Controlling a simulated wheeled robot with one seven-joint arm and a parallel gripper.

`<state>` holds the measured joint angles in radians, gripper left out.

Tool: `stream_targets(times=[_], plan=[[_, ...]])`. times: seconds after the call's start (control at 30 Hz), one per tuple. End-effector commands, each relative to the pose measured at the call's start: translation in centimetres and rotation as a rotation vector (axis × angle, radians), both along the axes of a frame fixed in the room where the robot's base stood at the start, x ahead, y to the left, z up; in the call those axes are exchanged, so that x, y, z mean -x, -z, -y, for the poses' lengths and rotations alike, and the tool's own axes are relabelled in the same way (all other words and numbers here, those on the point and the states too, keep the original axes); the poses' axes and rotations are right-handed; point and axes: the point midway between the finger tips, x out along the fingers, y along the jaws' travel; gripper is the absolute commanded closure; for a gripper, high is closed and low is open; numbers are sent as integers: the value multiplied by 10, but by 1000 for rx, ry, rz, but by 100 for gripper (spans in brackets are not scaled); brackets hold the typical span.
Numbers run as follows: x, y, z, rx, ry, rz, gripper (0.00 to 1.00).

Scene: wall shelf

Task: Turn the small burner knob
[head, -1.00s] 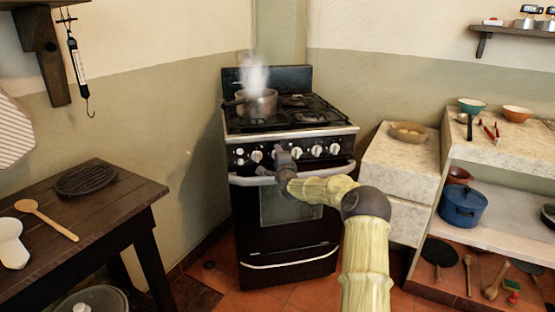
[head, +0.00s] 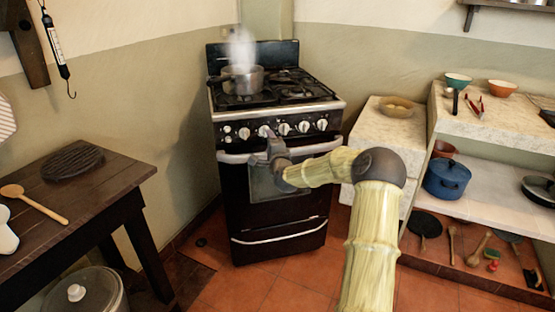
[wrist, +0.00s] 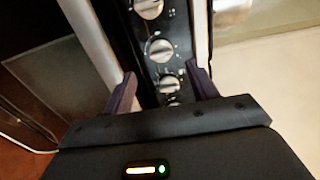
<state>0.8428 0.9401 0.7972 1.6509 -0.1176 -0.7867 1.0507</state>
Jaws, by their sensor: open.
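The black stove (head: 275,205) has a front panel with a row of pale round knobs, including one at the left (head: 244,132), one near my gripper (head: 264,131) and others to the right (head: 303,127). I cannot tell which one is for the small burner. My gripper (head: 273,143) is in front of the panel, near its middle. In the wrist view my gripper (wrist: 161,72) is open and empty, its fingers on either side of the knob strip. One knob (wrist: 168,84) shows between the fingers, with another (wrist: 160,50) beyond; contact is not clear.
The oven handle (head: 235,158) runs below the knobs. A wooden table (head: 100,205) is at left, a stone counter (head: 385,125) and shelves at right. Tiled floor is open in front.

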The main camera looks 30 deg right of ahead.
Motion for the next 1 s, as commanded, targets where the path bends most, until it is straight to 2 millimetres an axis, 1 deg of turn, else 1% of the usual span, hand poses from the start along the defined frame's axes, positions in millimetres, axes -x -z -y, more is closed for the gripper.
stream_targets(times=[0.03, 0.5, 0.6, 0.77, 1.0], plan=[[7, -1, -1, 1, 0, -1, 42], [76, 0, -14, -1, 1, -3, 42], [88, 0, -17, 0, 0, -2, 42], [97, 0, -19, -1, 1, -1, 42], [98, 0, -19, -1, 0, -1, 42]])
